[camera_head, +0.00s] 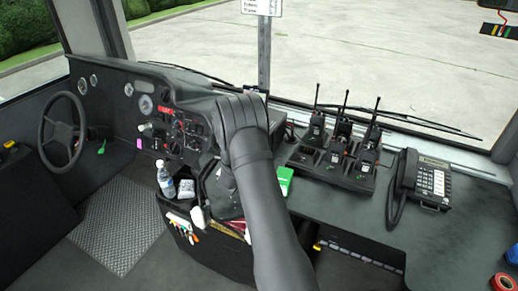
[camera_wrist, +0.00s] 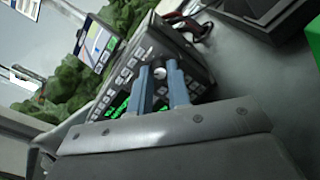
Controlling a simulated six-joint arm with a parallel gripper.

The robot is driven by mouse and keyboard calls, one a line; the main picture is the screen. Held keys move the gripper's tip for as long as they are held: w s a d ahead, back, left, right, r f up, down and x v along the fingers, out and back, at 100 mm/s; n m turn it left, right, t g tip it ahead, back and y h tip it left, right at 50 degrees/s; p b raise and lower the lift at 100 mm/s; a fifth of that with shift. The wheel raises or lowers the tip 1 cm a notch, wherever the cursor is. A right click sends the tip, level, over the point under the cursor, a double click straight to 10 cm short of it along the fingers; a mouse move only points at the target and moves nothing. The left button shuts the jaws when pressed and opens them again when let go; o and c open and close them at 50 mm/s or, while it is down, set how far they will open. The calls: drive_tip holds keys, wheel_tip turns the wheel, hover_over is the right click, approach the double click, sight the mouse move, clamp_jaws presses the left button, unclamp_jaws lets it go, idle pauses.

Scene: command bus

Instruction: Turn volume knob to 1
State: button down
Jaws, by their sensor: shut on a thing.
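In the wrist view, a small round pale knob (camera_wrist: 159,72) sits on a dark radio panel (camera_wrist: 130,68) with rows of buttons and a green-lit display. I take it for the volume knob. My gripper (camera_wrist: 160,77) has two blue fingers, one on each side of the knob, and is shut on it. The knob's pointer and any number marks are too small and blurred to read. The fingers partly cover the green display. In the head view, my dark arm hides the gripper, the knob and the radio panel.
A screen with a map (camera_wrist: 96,45) stands behind the panel in the wrist view. In the head view, several handheld radios stand in a charger (camera_head: 330,165), with a desk phone (camera_head: 425,180) to their right. A steering wheel (camera_head: 46,135) and a water bottle (camera_head: 165,180) are left.

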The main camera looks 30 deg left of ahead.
drive_tip(key=n, duration=0.4)
drive_tip(key=shift+d+f+n, duration=0.1)
drive_tip(key=shift+n, duration=2.2)
drive_tip(key=c, duration=1.3)
unclamp_jaws()
drive_tip(key=shift+c, duration=0.2)
drive_tip(key=s, duration=1.7)
drive_tip(key=shift+s+a+f, duration=0.15)
drive_tip(key=shift+s+a, duration=0.1)
